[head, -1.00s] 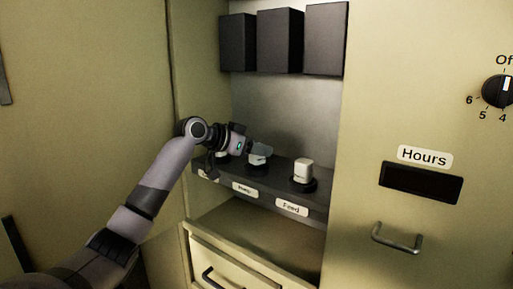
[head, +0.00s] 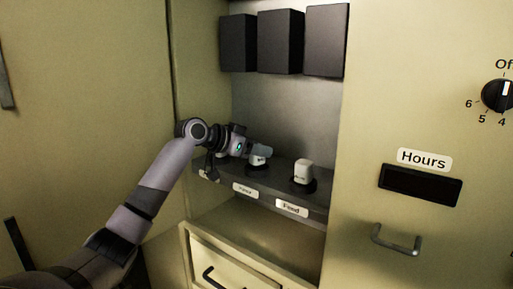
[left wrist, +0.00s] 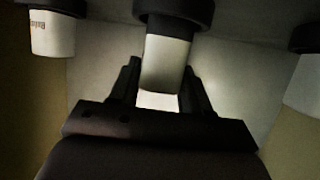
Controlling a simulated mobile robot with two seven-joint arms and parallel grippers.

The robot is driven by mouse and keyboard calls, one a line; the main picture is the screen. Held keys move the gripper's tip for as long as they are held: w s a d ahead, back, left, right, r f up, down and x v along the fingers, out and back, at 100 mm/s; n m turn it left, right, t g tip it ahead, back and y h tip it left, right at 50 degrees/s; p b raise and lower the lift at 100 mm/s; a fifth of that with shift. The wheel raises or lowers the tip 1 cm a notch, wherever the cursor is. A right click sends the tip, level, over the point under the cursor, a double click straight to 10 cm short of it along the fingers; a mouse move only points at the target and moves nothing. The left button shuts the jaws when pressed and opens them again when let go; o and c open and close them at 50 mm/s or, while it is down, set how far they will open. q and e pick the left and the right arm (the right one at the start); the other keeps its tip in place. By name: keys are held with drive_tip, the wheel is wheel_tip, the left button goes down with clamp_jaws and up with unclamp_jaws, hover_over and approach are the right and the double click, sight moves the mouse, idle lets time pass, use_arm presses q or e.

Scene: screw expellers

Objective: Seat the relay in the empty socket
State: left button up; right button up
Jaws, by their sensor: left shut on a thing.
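The relay (head: 257,161) is a small white block standing at the middle socket of the dark shelf. My left gripper (head: 260,151) is shut on it from the left, with the grey fingers covering its upper part. In the left wrist view, the relay (left wrist: 165,66) is between the two dark fingers (left wrist: 160,88), and its far end meets a round dark socket (left wrist: 174,12). I cannot tell whether it is fully seated. My right gripper is not in view.
A white relay (head: 303,171) stands in a round dark socket above the "Feed" label (head: 292,208). Another white one (head: 222,155) shows partly behind my left gripper. Dark boxes (head: 281,42) hang above the shelf (head: 326,200). The cabinet wall (head: 200,60) is close on the left.

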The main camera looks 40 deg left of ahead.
use_arm(q)
drive_tip(key=shift+f+b, duration=0.3)
drive_tip(key=shift+f, duration=0.2)
drive_tip(key=o, duration=0.8)
drive_tip(key=shift+b+v, duration=0.8)
drive_tip(key=shift+v, duration=1.8)
drive_tip(key=shift+b+v, duration=1.2)
drive_tip(key=shift+v, duration=1.7)
drive_tip(key=shift+r, duration=0.1)
